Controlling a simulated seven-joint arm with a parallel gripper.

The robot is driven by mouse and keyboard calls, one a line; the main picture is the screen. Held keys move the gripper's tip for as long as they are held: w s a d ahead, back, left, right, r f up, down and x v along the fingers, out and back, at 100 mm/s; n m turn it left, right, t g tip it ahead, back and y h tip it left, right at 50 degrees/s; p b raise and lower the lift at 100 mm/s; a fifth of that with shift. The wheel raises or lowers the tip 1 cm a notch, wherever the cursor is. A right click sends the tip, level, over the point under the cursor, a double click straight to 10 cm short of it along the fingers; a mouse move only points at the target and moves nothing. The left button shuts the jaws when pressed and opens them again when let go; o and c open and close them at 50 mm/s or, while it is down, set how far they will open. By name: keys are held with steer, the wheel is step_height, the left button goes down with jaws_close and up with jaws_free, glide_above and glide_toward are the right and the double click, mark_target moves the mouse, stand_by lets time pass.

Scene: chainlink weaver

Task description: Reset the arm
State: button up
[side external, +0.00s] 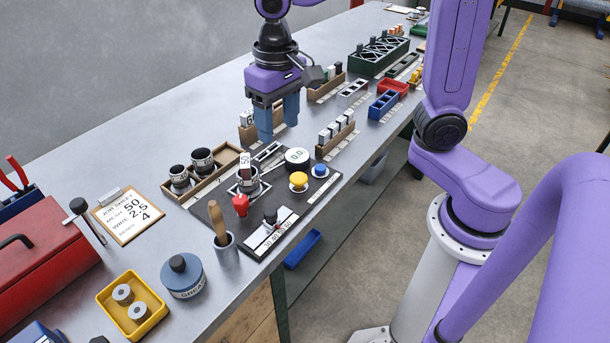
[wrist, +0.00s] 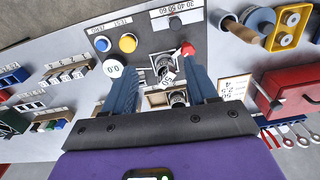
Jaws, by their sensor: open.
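My gripper (side external: 277,126) hangs above the steel bench, fingers pointing down, over the back edge of a black control panel (side external: 262,213). It is open, and I see nothing between its blue fingers. In the wrist view my gripper (wrist: 162,76) shows both fingers apart, with the panel beyond them.
The panel carries a red knob (side external: 240,204), a yellow button (side external: 298,181), a blue button (side external: 320,170) and a white dial (side external: 297,157) reading 0.0. A wooden tray (side external: 212,178) with dark cups lies left of my gripper. Labelled racks (side external: 336,138) stand right.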

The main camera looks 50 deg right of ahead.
steer(key=s+d+f+n, duration=0.2)
steer(key=s+n, duration=0.4)
steer(key=s, duration=0.3)
steer(key=s+d+f+n, duration=0.3)
steer(key=s+d+n, duration=0.2)
steer(key=s, duration=0.5)
steer(key=shift+n, duration=1)
steer(key=shift+w, duration=0.1)
steer(key=shift+c, duration=0.4)
